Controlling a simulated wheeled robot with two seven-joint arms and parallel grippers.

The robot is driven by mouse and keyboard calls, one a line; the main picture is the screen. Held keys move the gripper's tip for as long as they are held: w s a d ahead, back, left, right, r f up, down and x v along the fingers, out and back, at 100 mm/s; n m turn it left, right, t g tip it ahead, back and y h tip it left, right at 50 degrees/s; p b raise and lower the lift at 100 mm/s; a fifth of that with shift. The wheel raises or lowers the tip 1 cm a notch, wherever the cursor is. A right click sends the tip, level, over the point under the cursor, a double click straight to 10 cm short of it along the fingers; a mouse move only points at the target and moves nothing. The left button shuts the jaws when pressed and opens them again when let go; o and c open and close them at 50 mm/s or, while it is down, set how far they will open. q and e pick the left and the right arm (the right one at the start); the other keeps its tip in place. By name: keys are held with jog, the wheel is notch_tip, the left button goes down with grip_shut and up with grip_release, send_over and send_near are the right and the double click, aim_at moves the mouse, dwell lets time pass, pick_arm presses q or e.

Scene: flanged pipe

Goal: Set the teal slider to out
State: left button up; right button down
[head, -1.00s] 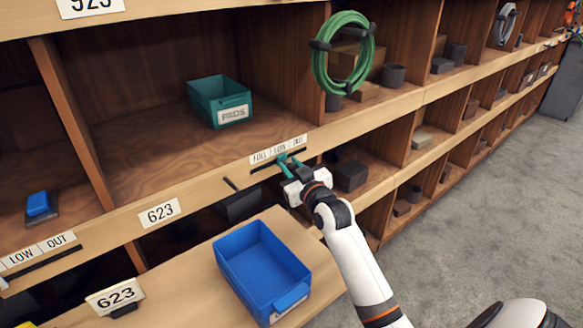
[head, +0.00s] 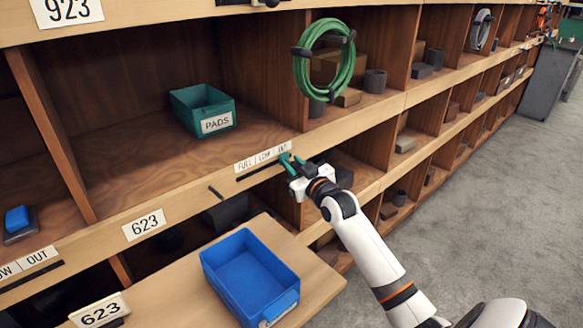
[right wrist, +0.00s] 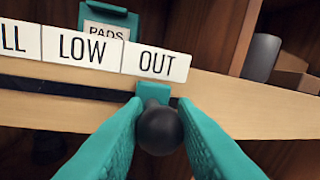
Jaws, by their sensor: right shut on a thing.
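The teal slider (right wrist: 154,94) sits in a dark slot under the OUT label (right wrist: 156,64), at the slot's right end. Its black round knob (right wrist: 158,130) is between the teal fingers of my right gripper (right wrist: 160,140), which is shut on it. In the head view my right gripper (head: 289,162) is at the shelf edge by the OUT end of the label strip (head: 262,157) and hides most of the slider. My left gripper is not in view.
A teal PADS bin (head: 203,110) stands in the compartment above. A blue bin (head: 250,275) sits on the pulled-out board (head: 320,285) below my right gripper. A green coil (head: 325,60) hangs to the upper right. A short dark peg (head: 216,192) juts out to the left.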

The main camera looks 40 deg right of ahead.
jog(key=c, duration=1.5)
grip_release()
jog(key=shift+d+r, duration=0.15)
jog(key=shift+d, duration=0.05)
jog(key=o, duration=0.3)
jog(key=shift+d, duration=0.15)
jog(key=shift+s+a+f, duration=0.2)
jog(key=shift+s, duration=0.25)
jog(key=s+a+b, duration=0.1)
jog(key=s, duration=1)
